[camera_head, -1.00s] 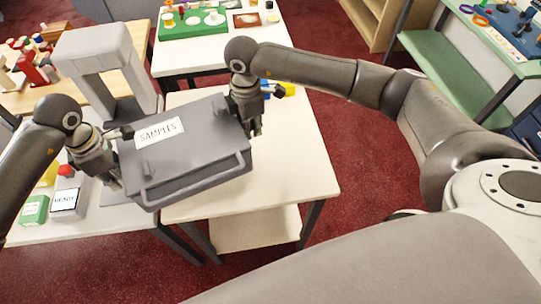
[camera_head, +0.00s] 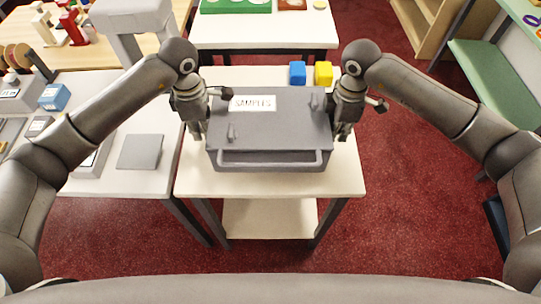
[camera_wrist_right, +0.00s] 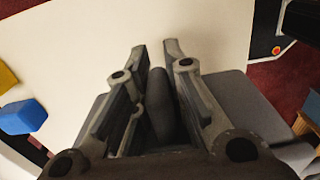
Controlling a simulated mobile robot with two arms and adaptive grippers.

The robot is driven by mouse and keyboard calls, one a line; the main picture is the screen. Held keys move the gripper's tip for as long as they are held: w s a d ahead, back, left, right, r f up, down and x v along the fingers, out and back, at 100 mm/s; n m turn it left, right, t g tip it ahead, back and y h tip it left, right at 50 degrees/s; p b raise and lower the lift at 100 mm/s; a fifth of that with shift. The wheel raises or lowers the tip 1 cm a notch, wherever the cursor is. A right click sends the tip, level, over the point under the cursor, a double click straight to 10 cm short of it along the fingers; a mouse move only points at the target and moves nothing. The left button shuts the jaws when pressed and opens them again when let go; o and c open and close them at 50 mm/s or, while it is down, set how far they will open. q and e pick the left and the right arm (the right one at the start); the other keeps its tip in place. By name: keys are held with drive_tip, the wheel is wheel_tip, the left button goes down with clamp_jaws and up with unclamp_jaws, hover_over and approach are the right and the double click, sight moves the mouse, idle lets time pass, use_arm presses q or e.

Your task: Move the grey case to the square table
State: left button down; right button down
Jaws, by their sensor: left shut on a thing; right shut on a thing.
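The grey case (camera_head: 280,133), with a white "SAMPLES" label and a front bar handle, is in the middle of the head view, over the pale square table (camera_head: 285,188). I cannot tell whether its underside touches the top. My left gripper (camera_head: 198,128) is shut on the case's left side and my right gripper (camera_head: 343,130) on its right side. In the right wrist view, the right gripper's fingers (camera_wrist_right: 157,100) close around a dark grip, with parts of the grey case (camera_wrist_right: 248,108) showing beside them. The case hides the table's middle.
A blue block (camera_head: 297,72) and a yellow block (camera_head: 323,73) stand at the table's back, behind the case. A white counter (camera_head: 110,183) with a grey pad (camera_head: 140,152) adjoins on the left. A green-topped shelf unit (camera_head: 483,65) stands right, across red floor.

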use_arm(q)
drive_tip(key=shift+f, duration=0.35)
use_arm(e)
drive_tip(key=shift+f, duration=0.35)
